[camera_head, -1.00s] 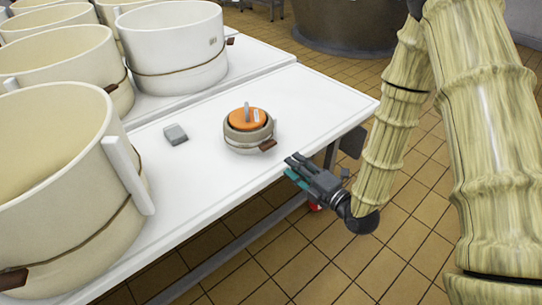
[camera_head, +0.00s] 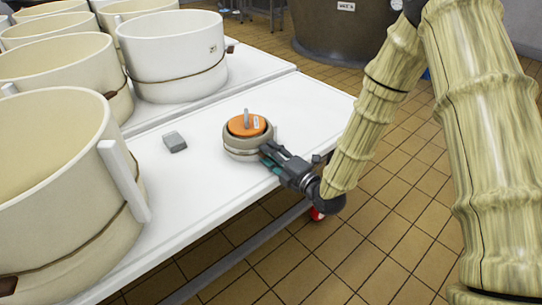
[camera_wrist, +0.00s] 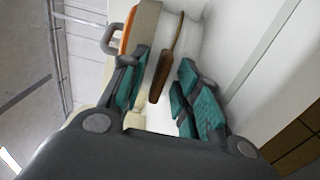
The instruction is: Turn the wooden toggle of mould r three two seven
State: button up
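The small round beige mould (camera_head: 232,151) stands on the white table with an orange disc (camera_head: 243,127) and grey handle on top. A pale label on the disc is too small to read. Its brown wooden toggle (camera_wrist: 160,75) shows in the wrist view, hanging from a thin strip at the mould's side. In the head view my gripper hides the toggle. My gripper (camera_head: 268,154) is at the mould's front right side. In the wrist view my gripper (camera_wrist: 163,88) is open, its teal-padded fingers on either side of the toggle, with gaps visible.
Large cream moulds (camera_head: 60,180) with wooden toggles fill the table's left side. A small grey block (camera_head: 174,142) lies left of the small mould. The white table (camera_head: 305,110) is bare to the right, and its front edge runs just under my gripper.

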grip_shut()
jog(key=shift+m, duration=0.3)
jog(key=m+p, duration=0.2)
jog(key=m, duration=0.1)
jog(key=shift+r+m, duration=0.15)
jog(key=shift+m, duration=0.15)
jog(key=m+p, duration=0.3)
jog(key=m, duration=0.2)
jog(key=m+p, duration=0.2)
jog(key=m, duration=0.3)
jog(key=shift+m+p, duration=0.75)
jog(key=shift+m, duration=1.15)
